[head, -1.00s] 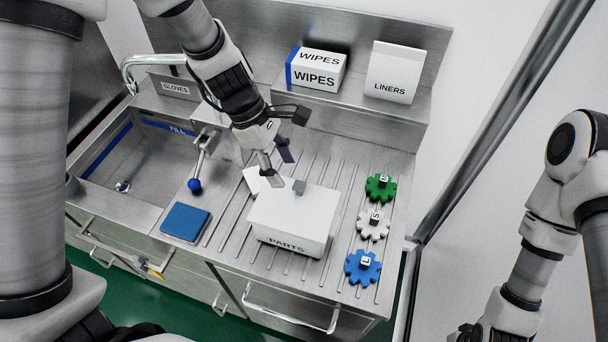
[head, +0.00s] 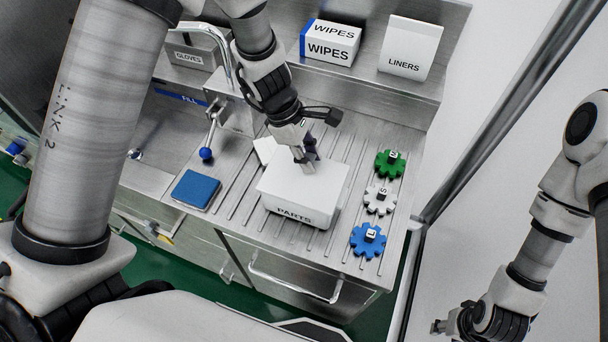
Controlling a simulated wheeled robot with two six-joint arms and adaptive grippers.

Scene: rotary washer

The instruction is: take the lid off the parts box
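The white parts box (head: 292,216), marked PARTS, stands on the ribbed drainboard with its white lid (head: 285,185) on it. My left gripper (head: 308,168) reaches down from above to the lid's top, at the small grey knob. Its fingers overlap the knob and largely hide it, so I cannot tell whether they are closed on it. My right gripper (head: 442,325) is at the lower right, well away from the box and partly cut off by the frame's bottom edge; its opening is unclear.
Green (head: 389,163), white (head: 379,200) and blue (head: 368,241) gears lie right of the box. A blue pad (head: 196,190) and blue-knobbed lever (head: 206,154) are left. The wipes box (head: 330,43) and liners box (head: 410,48) stand on the back shelf. A pale flat piece (head: 265,150) lies behind the box.

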